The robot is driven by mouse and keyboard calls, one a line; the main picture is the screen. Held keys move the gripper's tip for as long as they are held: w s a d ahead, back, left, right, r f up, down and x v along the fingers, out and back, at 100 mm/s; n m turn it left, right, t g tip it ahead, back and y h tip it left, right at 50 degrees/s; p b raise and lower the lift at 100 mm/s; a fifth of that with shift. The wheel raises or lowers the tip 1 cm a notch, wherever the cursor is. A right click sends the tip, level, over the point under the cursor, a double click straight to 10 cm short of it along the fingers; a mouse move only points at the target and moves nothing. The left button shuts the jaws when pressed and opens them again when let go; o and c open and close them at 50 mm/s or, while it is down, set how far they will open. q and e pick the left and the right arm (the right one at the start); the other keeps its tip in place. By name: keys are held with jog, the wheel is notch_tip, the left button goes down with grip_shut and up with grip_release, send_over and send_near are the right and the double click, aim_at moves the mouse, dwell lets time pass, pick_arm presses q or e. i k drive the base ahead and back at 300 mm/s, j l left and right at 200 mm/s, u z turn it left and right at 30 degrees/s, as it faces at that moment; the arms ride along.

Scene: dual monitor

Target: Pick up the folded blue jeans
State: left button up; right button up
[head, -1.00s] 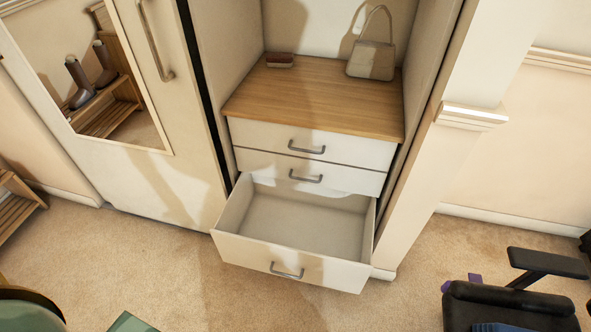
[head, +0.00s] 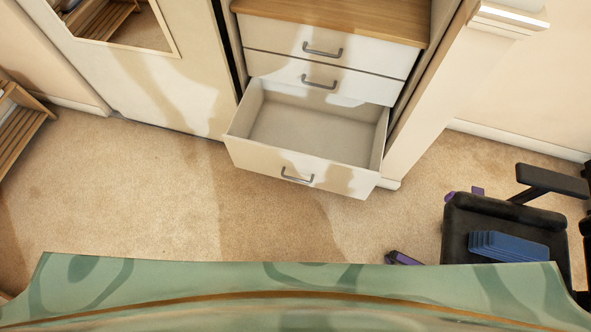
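The folded blue jeans (head: 508,246) lie as a flat blue stack on the seat of a black chair (head: 462,222) at the lower right. The front edge of the green surface below hides a little of the chair's near side. Neither of my grippers shows in the head view, so their state cannot be seen.
A bottom drawer (head: 302,176) stands pulled out and empty, under two shut drawers. The chair's armrest (head: 552,181) rises beside the jeans. A green patterned surface (head: 210,283) fills the bottom edge. Carpet (head: 130,185) is clear at the left and middle. A wooden rack (head: 22,135) stands far left.

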aim_at(496, 245)
jog(key=z, duration=2.25)
